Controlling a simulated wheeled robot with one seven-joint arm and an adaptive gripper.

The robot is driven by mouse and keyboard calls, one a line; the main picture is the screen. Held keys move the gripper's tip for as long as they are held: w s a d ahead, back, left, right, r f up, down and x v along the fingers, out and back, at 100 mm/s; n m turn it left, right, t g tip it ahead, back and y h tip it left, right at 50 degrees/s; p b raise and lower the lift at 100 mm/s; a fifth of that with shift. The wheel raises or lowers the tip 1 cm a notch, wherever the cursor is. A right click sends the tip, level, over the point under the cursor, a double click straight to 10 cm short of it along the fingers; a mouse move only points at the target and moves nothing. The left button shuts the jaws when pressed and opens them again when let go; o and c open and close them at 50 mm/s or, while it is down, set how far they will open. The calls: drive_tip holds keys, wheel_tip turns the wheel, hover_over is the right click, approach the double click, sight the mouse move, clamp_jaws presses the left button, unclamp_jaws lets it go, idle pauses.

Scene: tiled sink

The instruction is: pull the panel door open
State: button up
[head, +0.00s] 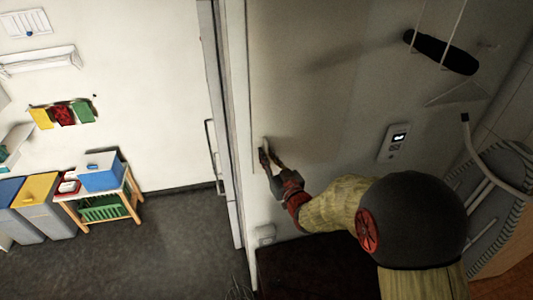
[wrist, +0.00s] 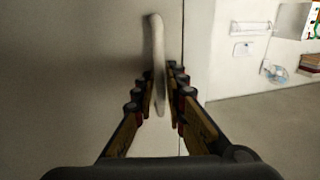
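The panel door (head: 310,110) is a large pale flat surface in the head view, and its edge runs down the left side. It fills the left of the wrist view (wrist: 70,60). A pale, slim upright handle (wrist: 158,60) stands near the door's edge.
Left of the panel stands a door edge with a long bar handle (head: 211,152). Beyond it is open dark floor (head: 150,240), with bins (head: 40,190) and a small wooden table (head: 128,190) by the white wall. A wall-mounted control box (head: 394,142) is to the right of the panel.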

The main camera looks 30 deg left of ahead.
drive_tip(key=shift+w+a, duration=0.15)
drive_tip(key=shift+a, duration=0.05)
drive_tip(key=shift+c, duration=0.4)
clamp_jaws()
drive_tip(key=shift+d, duration=0.1)
idle(0.3)
